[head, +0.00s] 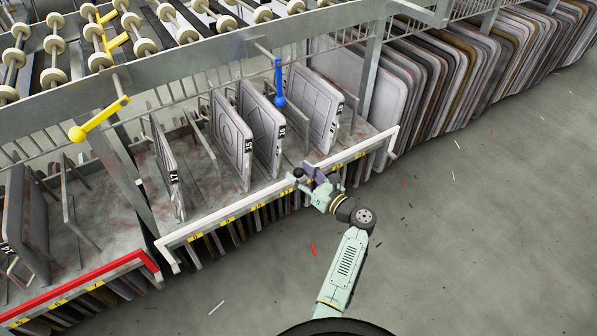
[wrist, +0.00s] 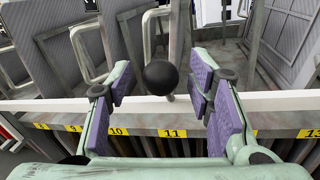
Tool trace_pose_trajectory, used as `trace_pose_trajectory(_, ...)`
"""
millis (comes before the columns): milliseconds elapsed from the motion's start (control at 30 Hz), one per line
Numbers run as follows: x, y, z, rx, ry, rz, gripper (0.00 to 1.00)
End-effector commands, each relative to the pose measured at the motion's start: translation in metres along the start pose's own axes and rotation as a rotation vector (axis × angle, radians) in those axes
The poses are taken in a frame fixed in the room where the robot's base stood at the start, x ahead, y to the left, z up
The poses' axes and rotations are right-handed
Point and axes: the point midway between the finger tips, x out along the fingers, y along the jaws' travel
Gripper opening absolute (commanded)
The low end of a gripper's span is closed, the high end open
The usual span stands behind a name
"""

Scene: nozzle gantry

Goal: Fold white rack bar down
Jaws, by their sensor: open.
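The white rack bar (head: 230,207) runs along the front edge of the middle rack shelf, above the yellow number labels. Its short end arms slope down from it at both ends. In the wrist view the bar (wrist: 285,101) crosses behind my fingers. A black ball knob (wrist: 160,77) stands just above the bar line, and it also shows in the head view (head: 298,172). My gripper (wrist: 160,84) is open, with its purple-padded fingers on either side of the knob. I see gaps beside the knob; whether its depth is between the pads is hard to tell.
Grey numbered plates (head: 232,140) stand upright on the shelf behind the bar. A red bar (head: 95,285) lies along the left shelf. A blue lever (head: 279,85) and a yellow lever (head: 98,118) hang above. The floor (head: 480,220) in front is clear except for small scraps.

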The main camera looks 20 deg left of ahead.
Motion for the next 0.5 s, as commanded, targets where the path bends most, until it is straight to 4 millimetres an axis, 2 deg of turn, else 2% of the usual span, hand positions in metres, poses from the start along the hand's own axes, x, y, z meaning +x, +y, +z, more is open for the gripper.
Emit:
trace_pose_trajectory(133, 0.0107, 0.0001, -0.0004, 0.000, 0.001, 0.000, 0.47)
trace_pose_trajectory(433, 0.0124, -0.0001, -0.0004, -0.001, 0.001, -0.001, 0.47)
trace_pose_trajectory(500, 0.0123, 0.0000, -0.0004, -0.001, 0.001, -0.001, 0.43)
